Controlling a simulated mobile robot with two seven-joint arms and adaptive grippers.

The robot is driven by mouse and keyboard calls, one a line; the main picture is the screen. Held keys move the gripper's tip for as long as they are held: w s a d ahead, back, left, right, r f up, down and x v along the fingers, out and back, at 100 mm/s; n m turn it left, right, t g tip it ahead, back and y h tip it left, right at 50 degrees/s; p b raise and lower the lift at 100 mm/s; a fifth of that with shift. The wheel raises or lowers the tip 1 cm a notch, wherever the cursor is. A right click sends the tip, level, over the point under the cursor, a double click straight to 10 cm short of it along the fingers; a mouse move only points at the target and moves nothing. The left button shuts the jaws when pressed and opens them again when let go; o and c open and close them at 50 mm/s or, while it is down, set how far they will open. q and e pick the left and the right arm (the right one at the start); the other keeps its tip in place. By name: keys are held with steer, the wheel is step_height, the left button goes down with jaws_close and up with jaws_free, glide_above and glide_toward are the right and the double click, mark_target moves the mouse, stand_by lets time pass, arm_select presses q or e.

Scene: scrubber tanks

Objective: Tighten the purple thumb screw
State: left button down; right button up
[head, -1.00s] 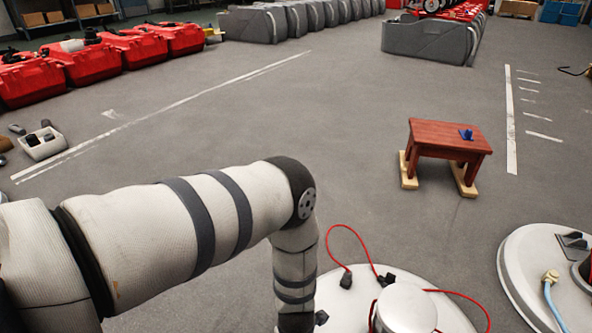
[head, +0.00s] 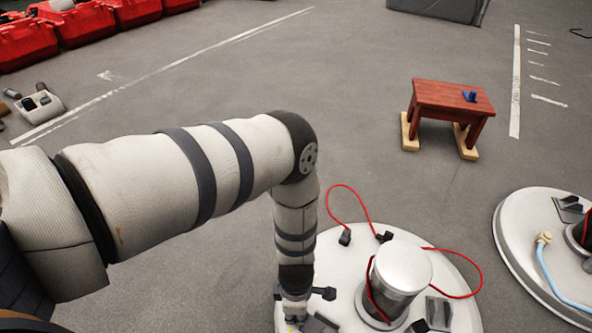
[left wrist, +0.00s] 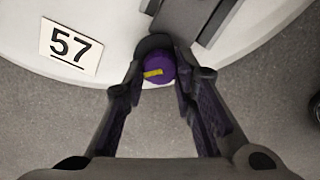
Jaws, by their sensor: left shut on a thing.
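The purple thumb screw (left wrist: 158,70) shows in the left wrist view, round with a yellow bar mark on its top. It sits at the edge of a pale round tank lid (left wrist: 110,14), close to a plate numbered 57 (left wrist: 69,46). My left gripper (left wrist: 157,80) is shut on the screw, with one finger on each side of it. In the head view my left gripper (head: 293,312) reaches down at the left rim of the near tank lid (head: 345,262). The screw cannot be made out clearly there. My right gripper is out of view.
A metal cylinder (head: 401,272) and a red cable (head: 345,189) are on the near lid. Another tank lid (head: 520,235) with a blue hose is at right. A red wooden stool (head: 440,95) stands beyond, with open grey floor around it.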

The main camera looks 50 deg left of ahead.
arm_select(q)
steer(key=m, duration=0.5)
steer(key=shift+w+m, duration=0.1)
steer(key=shift+m, duration=0.2)
steer(key=m, duration=0.5)
steer(key=shift+w+m, duration=0.1)
steer(key=shift+m, duration=0.2)
steer(key=m, duration=0.5)
steer(key=shift+w+p, duration=0.1)
steer(key=shift+p, duration=0.25)
steer(key=m, duration=0.6)
steer(key=shift+m, duration=0.3)
steer(key=m, duration=0.5)
steer(key=shift+d, duration=0.15)
steer(key=m, duration=1.1)
steer(key=shift+d, duration=0.1)
steer(key=m, duration=0.5)
steer(key=shift+m, duration=0.4)
